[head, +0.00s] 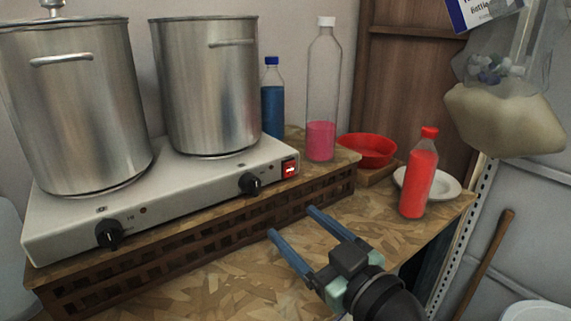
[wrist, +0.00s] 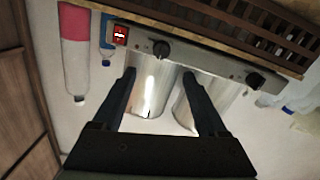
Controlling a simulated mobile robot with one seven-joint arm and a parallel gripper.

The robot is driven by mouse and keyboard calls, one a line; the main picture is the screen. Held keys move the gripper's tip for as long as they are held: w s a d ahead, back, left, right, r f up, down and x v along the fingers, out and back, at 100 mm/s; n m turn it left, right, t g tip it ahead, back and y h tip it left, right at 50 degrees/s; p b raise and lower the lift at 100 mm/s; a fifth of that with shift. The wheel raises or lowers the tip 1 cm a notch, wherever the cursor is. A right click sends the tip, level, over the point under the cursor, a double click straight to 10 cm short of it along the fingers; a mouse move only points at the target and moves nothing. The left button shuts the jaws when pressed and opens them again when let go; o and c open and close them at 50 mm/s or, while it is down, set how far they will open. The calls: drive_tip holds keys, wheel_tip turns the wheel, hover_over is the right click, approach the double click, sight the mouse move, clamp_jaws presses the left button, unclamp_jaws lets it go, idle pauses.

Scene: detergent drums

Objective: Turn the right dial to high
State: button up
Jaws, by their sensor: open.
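The right dial (head: 250,184) is a black knob on the front of a silver two-plate hot plate (head: 190,190), left of a red switch (head: 290,169). In the wrist view, where the scene looks upside down, the right dial (wrist: 161,48) lies just beyond and between the fingertips. My gripper (head: 291,221) is open and empty, with its two blue fingers pointing toward the hot plate front, apart from the dial. The left dial (head: 109,234) is a similar black knob; it also shows in the wrist view (wrist: 256,80). The dial markings are too small to read.
Two steel pots (head: 75,110) (head: 207,90) stand on the hot plate, which rests on a slatted wooden riser (head: 200,235). A pink-filled bottle (head: 321,110), a blue bottle (head: 272,100), a red bowl (head: 368,150) and a red bottle (head: 418,180) stand right. The board before the riser is clear.

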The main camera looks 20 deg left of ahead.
sight(256, 190)
drive_tip(key=p+x, duration=0.1)
drive_tip(key=x, duration=1)
drive_tip(key=shift+a+r+p, duration=0.1)
drive_tip(key=shift+a+p, duration=0.25)
drive_tip(key=shift+w+a, duration=0.4)
drive_tip(key=shift+a, duration=0.05)
clamp_jaws()
